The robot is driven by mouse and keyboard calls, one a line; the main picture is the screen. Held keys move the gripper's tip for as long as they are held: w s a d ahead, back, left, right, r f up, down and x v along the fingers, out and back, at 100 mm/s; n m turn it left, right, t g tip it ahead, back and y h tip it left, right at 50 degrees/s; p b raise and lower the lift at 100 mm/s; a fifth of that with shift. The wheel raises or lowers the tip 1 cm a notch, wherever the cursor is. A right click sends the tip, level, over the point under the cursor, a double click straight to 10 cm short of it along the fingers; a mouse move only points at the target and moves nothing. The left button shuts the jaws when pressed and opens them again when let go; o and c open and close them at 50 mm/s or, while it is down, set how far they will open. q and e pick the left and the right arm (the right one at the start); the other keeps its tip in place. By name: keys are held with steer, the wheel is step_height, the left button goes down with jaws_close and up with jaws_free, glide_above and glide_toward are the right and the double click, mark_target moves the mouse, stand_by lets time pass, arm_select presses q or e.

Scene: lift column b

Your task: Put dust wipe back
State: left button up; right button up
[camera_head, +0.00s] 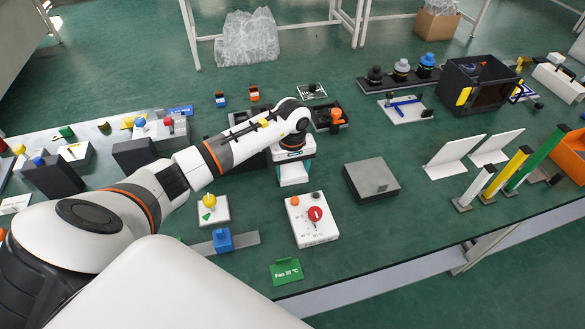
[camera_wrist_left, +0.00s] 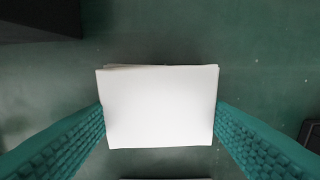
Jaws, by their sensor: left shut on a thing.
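The dust wipe (camera_wrist_left: 160,105) is a white, flat-looking stack, seen in the left wrist view between two teal textured fingers. My left gripper (camera_wrist_left: 160,125) is shut on it, with a finger at its left and right edges. In the head view my left gripper (camera_head: 291,170) points down over the middle of the green bench, and its own wrist hides much of the wipe. I cannot tell there whether the wipe touches the bench. My right gripper is not in view.
A grey-topped dark box (camera_head: 371,180) stands right of the gripper. A white control box with a red knob (camera_head: 314,216) lies in front. A black tray with an orange item (camera_head: 329,118) is behind. White angled panels (camera_head: 455,157) stand farther right. Bare bench lies around the grey box.

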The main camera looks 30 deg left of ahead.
mark_target(292, 172)
arm_select(q)
steer(key=o, duration=1)
steer(key=shift+c, duration=0.2)
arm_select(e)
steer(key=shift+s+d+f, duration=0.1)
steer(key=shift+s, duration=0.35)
arm_select(q)
steer(key=shift+r, duration=0.3)
step_height(292, 172, up, 12)
steer(key=b, duration=0.1)
steer(key=shift+f, duration=0.2)
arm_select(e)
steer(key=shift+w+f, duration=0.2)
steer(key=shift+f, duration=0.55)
